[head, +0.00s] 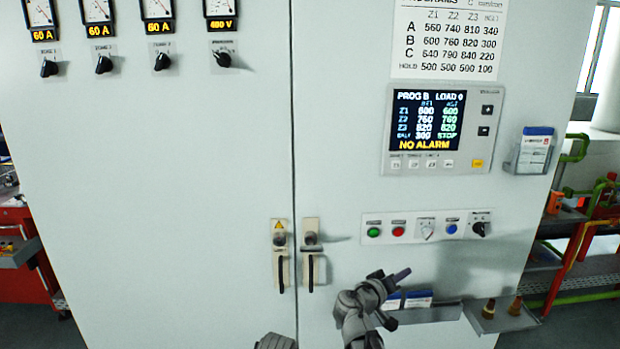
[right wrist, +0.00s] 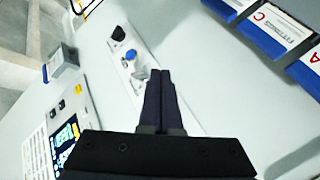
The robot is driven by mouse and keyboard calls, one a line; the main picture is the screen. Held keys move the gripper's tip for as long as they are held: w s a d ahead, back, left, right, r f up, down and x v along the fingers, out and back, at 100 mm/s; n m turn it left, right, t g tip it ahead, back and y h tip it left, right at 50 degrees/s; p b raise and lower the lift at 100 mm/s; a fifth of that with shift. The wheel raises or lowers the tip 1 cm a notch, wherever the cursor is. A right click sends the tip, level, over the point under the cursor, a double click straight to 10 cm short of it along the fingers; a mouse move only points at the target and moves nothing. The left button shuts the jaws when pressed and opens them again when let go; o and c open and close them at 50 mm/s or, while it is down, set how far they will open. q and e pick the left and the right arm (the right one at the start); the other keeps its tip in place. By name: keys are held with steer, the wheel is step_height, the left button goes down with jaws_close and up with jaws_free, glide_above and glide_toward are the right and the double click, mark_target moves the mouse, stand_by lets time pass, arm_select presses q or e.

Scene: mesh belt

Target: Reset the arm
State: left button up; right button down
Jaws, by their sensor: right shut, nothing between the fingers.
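My right gripper (head: 398,277) is low in the head view, in front of the cabinet's right door (head: 345,150). It sits below the button strip (head: 426,226) and above the small shelf with cards. In the right wrist view its dark fingers (right wrist: 159,76) are shut together with nothing between them. They overlap the button strip in that view, and I see no contact with it. My left gripper does not show; only a grey rounded part appears at the bottom edge of the head view.
The controller screen (head: 428,124) reads PROG B and NO ALARM. Door handles (head: 312,268) sit left of my right arm. A card shelf (head: 425,314), a small tray (head: 502,318) and a card holder (head: 534,151) stick out from the cabinet. The left door's lower part is clear.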

steer(key=s+a+f+n+g+y, duration=0.1)
steer(key=s+a+f+g+y, duration=0.5)
steer(key=s+a+f, duration=0.65)
steer(key=s+a+f+n+g+y, duration=0.3)
steer(key=s+a, duration=0.6)
steer(key=s, duration=0.3)
step_height(320, 180, down, 3)
steer(key=shift+s+a+g+y, duration=0.15)
steer(key=shift+a+g+y, duration=0.15)
steer(key=shift+g+y, duration=0.65)
steer(key=shift+a, duration=0.15)
